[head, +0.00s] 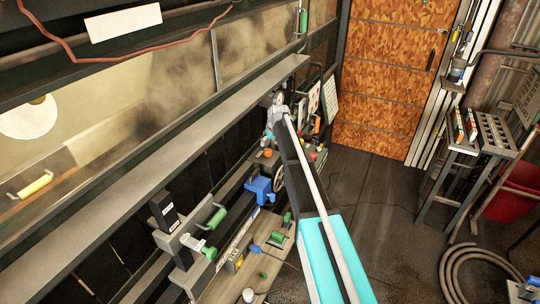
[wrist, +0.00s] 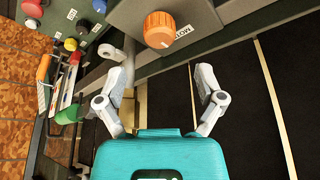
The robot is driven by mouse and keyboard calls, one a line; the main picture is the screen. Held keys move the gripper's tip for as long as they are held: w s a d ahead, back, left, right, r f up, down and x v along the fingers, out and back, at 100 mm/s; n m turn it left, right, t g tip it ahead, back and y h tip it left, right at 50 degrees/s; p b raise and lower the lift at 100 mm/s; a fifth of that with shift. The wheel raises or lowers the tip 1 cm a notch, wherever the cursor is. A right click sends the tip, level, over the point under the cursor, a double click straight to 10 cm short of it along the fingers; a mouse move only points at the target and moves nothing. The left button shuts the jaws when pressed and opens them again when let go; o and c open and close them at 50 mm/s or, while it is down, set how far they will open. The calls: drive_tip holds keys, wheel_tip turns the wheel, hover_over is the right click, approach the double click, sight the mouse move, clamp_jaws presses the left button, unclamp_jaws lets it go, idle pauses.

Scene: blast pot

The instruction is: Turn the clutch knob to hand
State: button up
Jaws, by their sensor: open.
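An orange ribbed knob (wrist: 160,30) sits on a grey block at the top middle of the wrist view. An orange knob also shows small in the head view (head: 267,153), below the end of my arm. I cannot tell from any readable label which knob is the clutch knob, and no HAND mark is legible. My gripper (wrist: 162,75) is open, its two grey fingers spread wide with nothing between them. The orange knob lies beyond the fingertips, apart from them. In the head view my gripper (head: 277,103) is small beside the long grey beam.
Red, yellow and blue knobs (wrist: 70,44) stand on a panel at the wrist view's upper left. A blue part (head: 262,190) and green handles (head: 214,218) line the machine. An orange patterned door (head: 392,75) stands behind. The dark floor (head: 400,215) at right is partly free.

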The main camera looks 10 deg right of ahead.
sight(268, 150)
drive_tip(key=shift+b+x, duration=3.05)
drive_tip(key=shift+x, duration=0.6)
